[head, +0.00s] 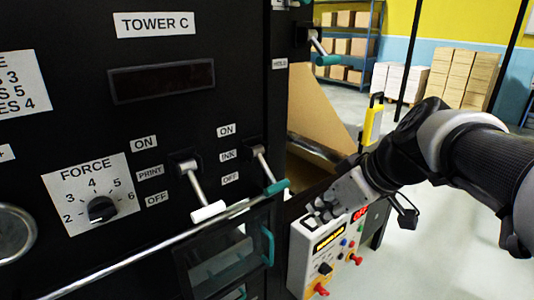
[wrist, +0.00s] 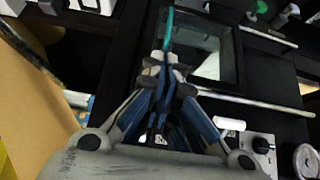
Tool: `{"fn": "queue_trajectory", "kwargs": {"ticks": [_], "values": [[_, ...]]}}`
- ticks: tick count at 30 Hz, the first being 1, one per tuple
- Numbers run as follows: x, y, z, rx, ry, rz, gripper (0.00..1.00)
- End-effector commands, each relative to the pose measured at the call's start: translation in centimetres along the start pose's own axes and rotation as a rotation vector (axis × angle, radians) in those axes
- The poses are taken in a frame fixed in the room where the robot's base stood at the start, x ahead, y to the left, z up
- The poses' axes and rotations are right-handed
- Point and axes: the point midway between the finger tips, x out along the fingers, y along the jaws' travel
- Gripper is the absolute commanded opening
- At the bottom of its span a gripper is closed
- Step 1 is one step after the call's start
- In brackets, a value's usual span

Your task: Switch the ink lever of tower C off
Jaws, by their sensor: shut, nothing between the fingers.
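The black TOWER C panel (head: 165,110) fills the left of the head view. Its ink lever (head: 265,166) has a teal knob beside the ON, INK and OFF labels. The knob slants down and outward, with its tip slightly below the OFF label's height. The print lever (head: 195,185) with a white knob is to its left; that knob also shows in the wrist view (wrist: 230,123). My gripper (head: 314,212) is shut and empty, right of and below the ink knob, apart from it. In the wrist view my gripper (wrist: 165,62) hides the ink lever.
A metal rail (head: 150,245) crosses below the levers. Under it is a windowed door (head: 222,257) with a teal handle (head: 268,245). A white control box (head: 330,250) with red knobs is under my gripper. A hold lever (head: 320,47) is at upper right. Open floor lies further right.

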Motion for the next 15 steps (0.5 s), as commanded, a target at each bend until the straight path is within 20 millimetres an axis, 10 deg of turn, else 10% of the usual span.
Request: {"fn": "queue_trajectory", "kwargs": {"ticks": [15], "values": [[-1.7, 0.0, 3.7, -0.001, 0.001, 0.0, 0.0]]}}
